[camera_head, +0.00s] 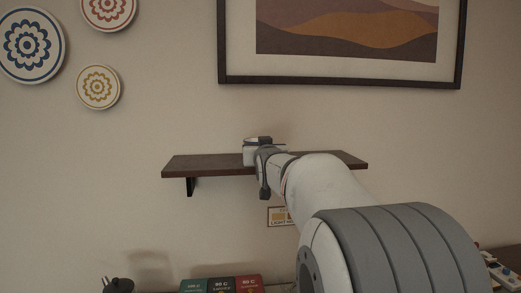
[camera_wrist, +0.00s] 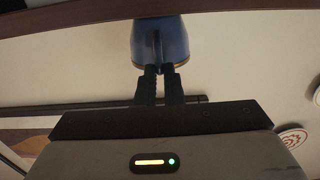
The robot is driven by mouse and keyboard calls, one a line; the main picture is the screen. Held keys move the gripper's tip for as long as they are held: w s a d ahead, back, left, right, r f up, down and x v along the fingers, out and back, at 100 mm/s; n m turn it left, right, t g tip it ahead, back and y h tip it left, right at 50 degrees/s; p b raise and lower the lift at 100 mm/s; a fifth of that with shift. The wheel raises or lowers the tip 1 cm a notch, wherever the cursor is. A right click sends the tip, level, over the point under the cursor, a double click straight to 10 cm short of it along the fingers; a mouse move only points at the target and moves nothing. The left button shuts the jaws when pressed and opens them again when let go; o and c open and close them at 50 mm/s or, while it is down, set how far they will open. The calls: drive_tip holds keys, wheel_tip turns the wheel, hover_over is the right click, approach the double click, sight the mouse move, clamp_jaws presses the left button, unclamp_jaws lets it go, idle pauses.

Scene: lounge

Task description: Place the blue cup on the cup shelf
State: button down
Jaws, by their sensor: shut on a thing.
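The blue cup (camera_wrist: 160,42) shows in the wrist view, which is upside down against the head view. My gripper (camera_wrist: 160,69) is shut on the near side of the cup, with its fingers close together; I cannot tell whether they grip the wall or a handle. The cup looks upright, its base meeting the brown band of the cup shelf (camera_wrist: 60,20). I cannot tell whether it rests there or is just above.
A framed picture (camera_head: 232,79) hangs above the shelf, and decorative plates (camera_head: 98,87) hang at the upper left. A small label (camera_head: 278,216) is below the shelf. Coffee boxes (camera_head: 222,285) and a dark pot (camera_head: 119,285) stand lower down. The shelf's left part looks bare.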

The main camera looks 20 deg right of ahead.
drive_tip(key=c, duration=2)
unclamp_jaws()
drive_tip(key=shift+f, duration=0.15)
drive_tip(key=o, duration=0.4)
drive_tip(key=shift+o, duration=0.2)
drive_tip(key=b+v, duration=0.3)
drive_tip(key=v, duration=0.9)
drive_tip(key=s+a+f+n+g+y, duration=0.15)
drive_tip(key=s+a+f+g, duration=0.25)
drive_tip(key=f, duration=0.6)
drive_tip(key=s+a+f+g+y, duration=0.25)
drive_tip(key=s+a+f, duration=0.2)
drive_tip(key=f, duration=0.55)
drive_tip(key=s+a+f+n+g, duration=0.1)
drive_tip(key=s+a+f+g, duration=0.1)
drive_tip(key=s+f+g, duration=0.2)
drive_tip(key=s+a+f+g+y, duration=0.1)
drive_tip(key=s+a+f+g, duration=0.2)
drive_tip(key=s+f, duration=0.7)
drive_tip(key=shift+s+a+n+g, duration=0.35)
drive_tip(key=shift+s+g, duration=0.1)
drive_tip(key=shift+s, duration=0.2)
